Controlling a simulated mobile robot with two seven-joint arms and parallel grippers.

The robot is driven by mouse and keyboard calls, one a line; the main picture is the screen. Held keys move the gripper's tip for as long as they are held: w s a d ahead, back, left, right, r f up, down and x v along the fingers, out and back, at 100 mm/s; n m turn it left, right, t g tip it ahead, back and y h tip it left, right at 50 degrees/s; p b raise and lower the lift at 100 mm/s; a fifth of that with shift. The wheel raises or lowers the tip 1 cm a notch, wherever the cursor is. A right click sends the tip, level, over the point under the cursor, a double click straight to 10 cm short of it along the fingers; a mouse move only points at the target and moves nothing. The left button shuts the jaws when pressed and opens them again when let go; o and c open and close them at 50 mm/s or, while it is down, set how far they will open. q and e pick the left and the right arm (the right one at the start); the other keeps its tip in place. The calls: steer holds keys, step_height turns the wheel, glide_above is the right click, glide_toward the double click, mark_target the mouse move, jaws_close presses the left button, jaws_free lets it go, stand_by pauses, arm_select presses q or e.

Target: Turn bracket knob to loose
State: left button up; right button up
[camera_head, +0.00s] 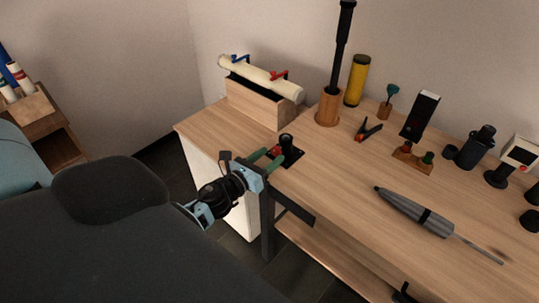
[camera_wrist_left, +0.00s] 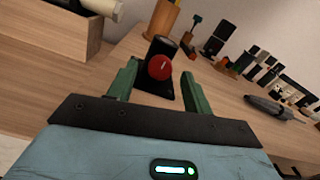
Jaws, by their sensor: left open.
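The bracket knob is a red ball-like knob (camera_head: 277,150) on a small black bracket (camera_head: 292,154) near the front left edge of the table. In the left wrist view the red knob (camera_wrist_left: 159,67) shows large, with the black bracket (camera_wrist_left: 166,47) behind it. My left gripper (camera_head: 267,159) has green fingers and points at the knob from the front left. Its fingers are apart, and in the wrist view the knob appears between and beyond the tips. I cannot tell whether either finger touches it. My right gripper is in neither view.
A wooden box with a cream tube (camera_head: 262,79) stands behind the bracket. A black-handled tool in a wooden holder (camera_head: 328,108), a yellow cylinder (camera_head: 356,81) and a small clamp (camera_head: 368,130) stand further back. A grey tool (camera_head: 415,212) lies right. Table surface between is clear.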

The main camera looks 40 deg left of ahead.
arm_select(q)
steer(key=shift+w+d, duration=0.1)
steer(key=shift+w, duration=0.45)
steer(key=c, duration=1)
steer(key=shift+o, duration=0.2)
